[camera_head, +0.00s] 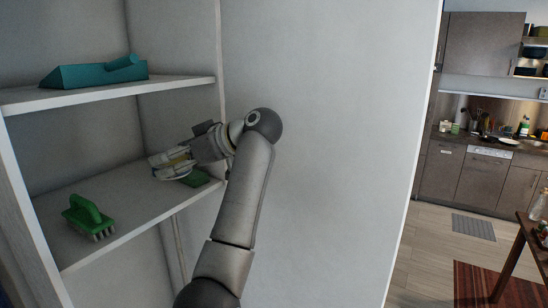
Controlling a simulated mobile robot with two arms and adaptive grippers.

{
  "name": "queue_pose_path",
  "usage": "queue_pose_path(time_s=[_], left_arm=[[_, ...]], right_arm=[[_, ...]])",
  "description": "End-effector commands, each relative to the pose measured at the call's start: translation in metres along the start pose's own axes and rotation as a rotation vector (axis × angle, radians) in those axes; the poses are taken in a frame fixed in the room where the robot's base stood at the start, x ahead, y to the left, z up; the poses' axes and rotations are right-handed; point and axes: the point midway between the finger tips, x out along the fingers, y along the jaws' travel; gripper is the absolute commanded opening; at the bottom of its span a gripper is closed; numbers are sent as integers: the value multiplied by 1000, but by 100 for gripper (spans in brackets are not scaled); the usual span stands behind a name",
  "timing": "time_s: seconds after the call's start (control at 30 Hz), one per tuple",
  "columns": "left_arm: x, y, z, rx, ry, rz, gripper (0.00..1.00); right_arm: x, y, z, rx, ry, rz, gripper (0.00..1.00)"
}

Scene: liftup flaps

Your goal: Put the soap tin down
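One arm of mine, which I take to be the left, rises from the bottom edge and bends left into the shelf unit. Its gripper (165,164) is over the right part of the middle shelf (135,213). A small pale, yellowish thing, apparently the soap tin (179,160), is between its fingers, which look closed around it. The fingers hide part of the tin. I cannot tell whether the tin touches the shelf. My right gripper is not in view.
A green brush (86,215) stands at the front left of that shelf. A flat green thing (196,178) lies just beneath the gripper. A teal object (95,74) is on the shelf above. Bare shelf lies between brush and gripper. A white side panel stands to the right.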

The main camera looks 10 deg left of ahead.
Motion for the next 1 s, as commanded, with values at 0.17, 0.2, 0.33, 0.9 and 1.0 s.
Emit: queue_pose_path(time_s=[0.17,0.2,0.33,0.9,1.0], left_arm=[[13,-2,30,12,2,20,45],[17,-3,41,17,2,32,45],[32,-9,89,38,1,85,45],[44,-70,288,187,-1,447,45],[39,-86,318,217,-1,518,45]], right_arm=[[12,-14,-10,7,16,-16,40],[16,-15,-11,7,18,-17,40],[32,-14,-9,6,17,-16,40],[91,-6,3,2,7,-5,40],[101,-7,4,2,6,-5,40]])
